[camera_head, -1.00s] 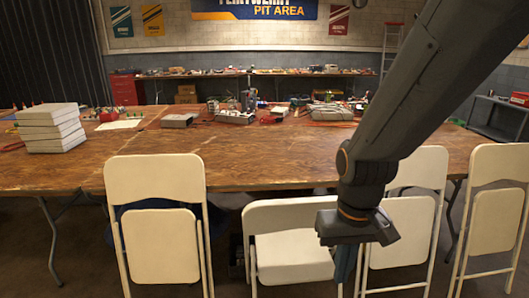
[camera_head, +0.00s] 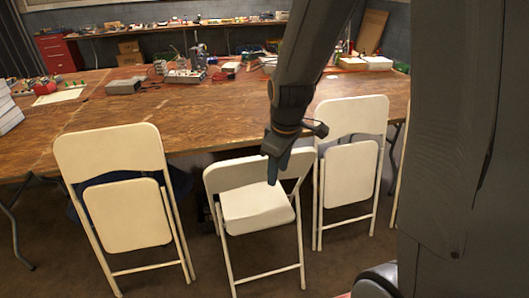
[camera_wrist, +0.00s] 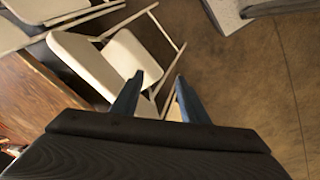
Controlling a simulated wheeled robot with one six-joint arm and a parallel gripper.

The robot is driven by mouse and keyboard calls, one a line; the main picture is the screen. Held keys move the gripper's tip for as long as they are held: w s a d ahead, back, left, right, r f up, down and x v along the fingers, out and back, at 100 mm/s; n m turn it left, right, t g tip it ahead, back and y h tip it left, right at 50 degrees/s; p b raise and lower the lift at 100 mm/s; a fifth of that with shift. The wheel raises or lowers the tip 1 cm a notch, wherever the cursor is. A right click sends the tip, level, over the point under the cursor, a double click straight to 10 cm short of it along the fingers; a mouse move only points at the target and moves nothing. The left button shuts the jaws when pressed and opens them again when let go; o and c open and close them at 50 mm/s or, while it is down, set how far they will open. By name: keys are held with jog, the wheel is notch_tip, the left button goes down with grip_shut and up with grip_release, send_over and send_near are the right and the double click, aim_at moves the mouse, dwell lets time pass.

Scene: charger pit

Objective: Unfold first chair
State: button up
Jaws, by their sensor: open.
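A row of cream folding chairs stands at the table's front edge. In the head view, the left chair (camera_head: 124,216) and the right chair (camera_head: 350,176) look folded, with seats flat against their frames. The middle chair (camera_head: 257,210) sits lower, its seat tilted out toward me, so it looks at least partly unfolded. My gripper (camera_head: 272,178) is in front of this chair's upper right part; I cannot tell if it touches. In the wrist view, my gripper (camera_wrist: 159,76) has its two blue fingers spread apart. A chair (camera_wrist: 84,62) lies beyond them, and pale chair parts show between the fingers.
The wooden table (camera_head: 170,122) stands close behind the chairs, with parts and tools on top. White boxes (camera_head: 9,113) are at its left end. Another chair at the far right is mostly hidden by my arm. The floor (camera_head: 210,280) in front is clear.

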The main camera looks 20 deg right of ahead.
jog(key=w+r+n+t+p, duration=0.25)
jog(key=w+n+p, duration=0.25)
jog(key=w+n, duration=0.5)
jog(key=b, duration=0.9)
send_near(263, 167)
jog(key=shift+m, duration=0.3)
jog(key=x, duration=0.4)
jog(key=w+x, duration=0.1)
jog(key=x, duration=0.1)
jog(key=shift+w+f, duration=0.15)
jog(key=shift+w, duration=0.1)
jog(key=shift+c, duration=0.5)
grip_shut()
jog(key=shift+o, duration=0.5)
grip_release()
